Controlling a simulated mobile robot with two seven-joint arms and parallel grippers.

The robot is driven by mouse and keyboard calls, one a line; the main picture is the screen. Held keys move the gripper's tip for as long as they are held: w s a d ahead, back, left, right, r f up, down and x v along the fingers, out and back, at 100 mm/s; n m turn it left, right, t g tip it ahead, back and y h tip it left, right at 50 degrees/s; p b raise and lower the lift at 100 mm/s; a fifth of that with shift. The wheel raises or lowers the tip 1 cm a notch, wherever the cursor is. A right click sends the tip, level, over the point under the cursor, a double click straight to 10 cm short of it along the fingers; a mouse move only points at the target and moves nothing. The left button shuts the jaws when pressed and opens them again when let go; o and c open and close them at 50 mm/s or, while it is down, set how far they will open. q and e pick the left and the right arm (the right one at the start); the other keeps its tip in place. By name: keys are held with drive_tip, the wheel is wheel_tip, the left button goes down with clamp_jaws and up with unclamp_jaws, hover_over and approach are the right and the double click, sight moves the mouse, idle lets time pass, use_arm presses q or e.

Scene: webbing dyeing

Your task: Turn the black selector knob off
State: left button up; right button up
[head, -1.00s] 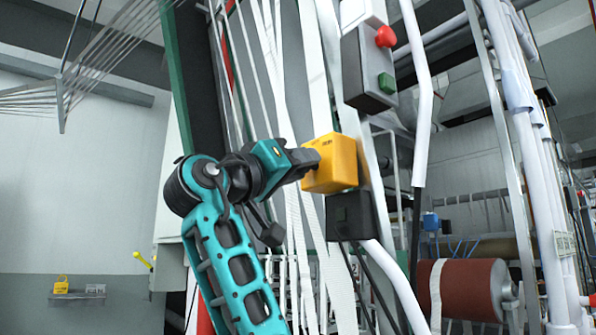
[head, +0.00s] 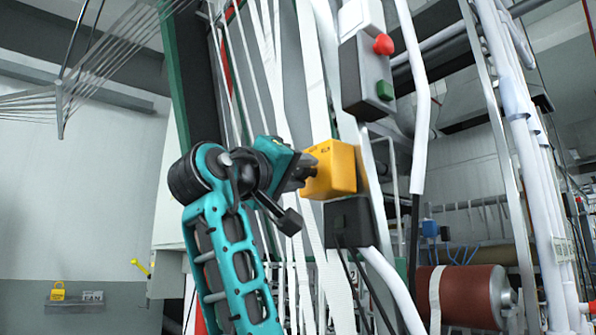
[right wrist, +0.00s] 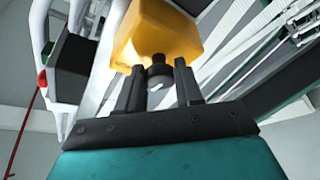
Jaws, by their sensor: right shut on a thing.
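The yellow box (head: 332,170) is mounted on the machine frame near the middle of the head view. The black selector knob (right wrist: 158,70) sits on the face of this box in the right wrist view. My right gripper (right wrist: 157,82) has one finger on each side of the knob and is shut on it. In the head view my right gripper (head: 303,172) reaches the box from the left, and its fingers hide the knob. The knob's exact angle is hard to tell. My left gripper is out of view.
Above the yellow box is a grey control box (head: 364,78) with a red button (head: 383,44) and a green button (head: 385,90). A dark box (head: 348,222) hangs just below. White webbing strips (head: 318,75) run close behind my right gripper.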

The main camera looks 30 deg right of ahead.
drive_tip(key=o, duration=1)
drive_tip(key=shift+o, duration=0.2)
drive_tip(key=shift+a, duration=0.1)
drive_tip(key=b+v, duration=0.2)
drive_tip(key=v, duration=1)
drive_tip(key=shift+a, duration=0.3)
drive_tip(key=shift+s+f, duration=0.1)
drive_tip(key=shift+s, duration=0.05)
